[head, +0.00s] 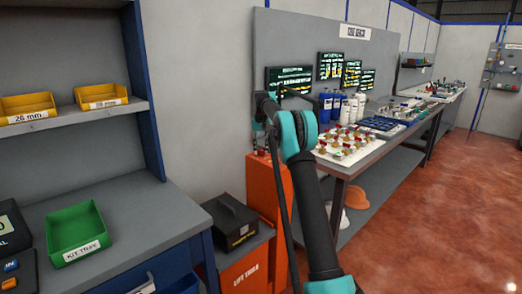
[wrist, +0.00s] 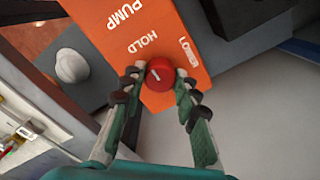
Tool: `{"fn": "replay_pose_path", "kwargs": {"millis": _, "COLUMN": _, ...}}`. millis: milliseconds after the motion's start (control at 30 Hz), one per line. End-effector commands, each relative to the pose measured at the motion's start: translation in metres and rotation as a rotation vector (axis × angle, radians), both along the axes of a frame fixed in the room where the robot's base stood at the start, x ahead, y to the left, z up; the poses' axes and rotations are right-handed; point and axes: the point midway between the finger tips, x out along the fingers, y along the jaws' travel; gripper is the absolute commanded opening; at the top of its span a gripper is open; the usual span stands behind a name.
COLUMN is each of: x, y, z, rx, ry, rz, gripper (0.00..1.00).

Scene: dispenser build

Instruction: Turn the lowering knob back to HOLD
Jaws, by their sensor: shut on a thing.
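The lowering knob (wrist: 160,70) is red and round with a short pale mark on its face. In the head view, the orange lift table column (head: 266,190) stands behind my arm, and the knob is hidden there.
A black case (head: 232,222) sits left of the column. A workbench (head: 352,160) with bottles and small fittings stands to the right. A white helmet (wrist: 72,65) shows in the wrist view. A green kit tray (head: 76,230) is at front left. Open red floor lies at right.

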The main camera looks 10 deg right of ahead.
Motion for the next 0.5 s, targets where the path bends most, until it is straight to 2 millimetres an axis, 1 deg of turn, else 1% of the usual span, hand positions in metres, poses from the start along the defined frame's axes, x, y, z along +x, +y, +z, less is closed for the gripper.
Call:
{"fn": "replay_pose_path", "kwargs": {"millis": 200, "x": -0.0001, "y": 0.0003, "z": 0.0003, "rx": 0.0, "ry": 0.0, "rz": 0.001, "gripper": 0.01}}
{"fn": "replay_pose_path", "kwargs": {"millis": 233, "x": -0.0001, "y": 0.0003, "z": 0.0003, "rx": 0.0, "ry": 0.0, "rz": 0.0, "gripper": 0.33}}
{"fn": "replay_pose_path", "kwargs": {"millis": 300, "x": -0.0001, "y": 0.0003, "z": 0.0003, "rx": 0.0, "ry": 0.0, "rz": 0.0, "gripper": 0.41}}
{"fn": "replay_pose_path", "kwargs": {"millis": 400, "x": -0.0001, "y": 0.0002, "z": 0.0002, "rx": 0.0, "ry": 0.0, "rz": 0.0, "gripper": 0.51}}
{"fn": "replay_pose_path", "kwargs": {"millis": 500, "x": -0.0001, "y": 0.0001, "z": 0.0001, "rx": 0.0, "ry": 0.0, "rz": 0.0, "gripper": 0.51}}
